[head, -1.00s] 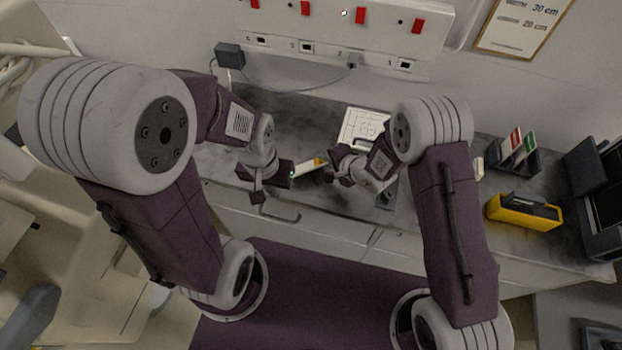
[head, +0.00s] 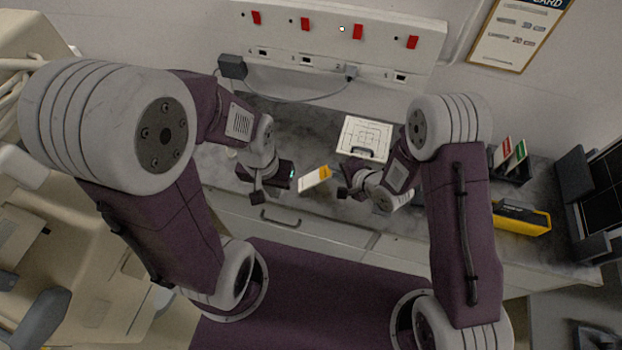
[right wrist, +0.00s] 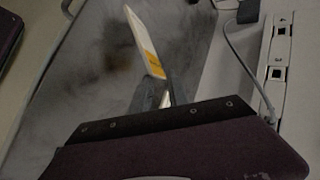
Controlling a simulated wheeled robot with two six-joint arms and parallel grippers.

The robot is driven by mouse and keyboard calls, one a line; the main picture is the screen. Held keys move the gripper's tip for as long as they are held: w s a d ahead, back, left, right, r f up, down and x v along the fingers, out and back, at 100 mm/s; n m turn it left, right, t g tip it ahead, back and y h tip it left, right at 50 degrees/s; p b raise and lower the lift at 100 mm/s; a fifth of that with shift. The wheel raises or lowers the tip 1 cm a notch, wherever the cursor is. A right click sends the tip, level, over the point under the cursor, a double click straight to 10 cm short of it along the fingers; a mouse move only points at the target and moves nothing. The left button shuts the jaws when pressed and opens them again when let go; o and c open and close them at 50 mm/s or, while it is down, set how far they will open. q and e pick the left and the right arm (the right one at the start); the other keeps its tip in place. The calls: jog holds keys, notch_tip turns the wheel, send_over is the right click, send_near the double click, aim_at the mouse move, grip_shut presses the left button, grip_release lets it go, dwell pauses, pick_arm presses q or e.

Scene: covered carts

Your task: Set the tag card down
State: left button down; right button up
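The tag card (head: 314,180) is a flat white card with a yellow band. In the head view it is tilted, between my two grippers. My right gripper (head: 342,188) is beside its yellow end. In the right wrist view the card (right wrist: 141,37) runs outward from between the fingers of my right gripper (right wrist: 163,92), which look closed on it. The fingers hide its near end. My left gripper (head: 274,180) is left of the card and apart from it. Its finger opening cannot be made out.
A white board with a line pattern (head: 365,133) lies on the grey counter (head: 310,122) behind the card. A wall socket strip (head: 330,50) runs behind, with a cable. A yellow case (head: 522,218) and a dark card rack (head: 513,166) stand at the right.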

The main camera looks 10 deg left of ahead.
jog(key=shift+s+d+r, duration=0.3)
jog(key=shift+d+r, duration=0.05)
jog(key=shift+r, duration=0.05)
notch_tip(320, 180, up, 8)
jog(key=s+d+p, duration=0.1)
jog(key=p, duration=0.6)
jog(key=shift+s+d, duration=0.25)
jog(key=shift+d, duration=0.05)
jog(key=shift+f, duration=0.1)
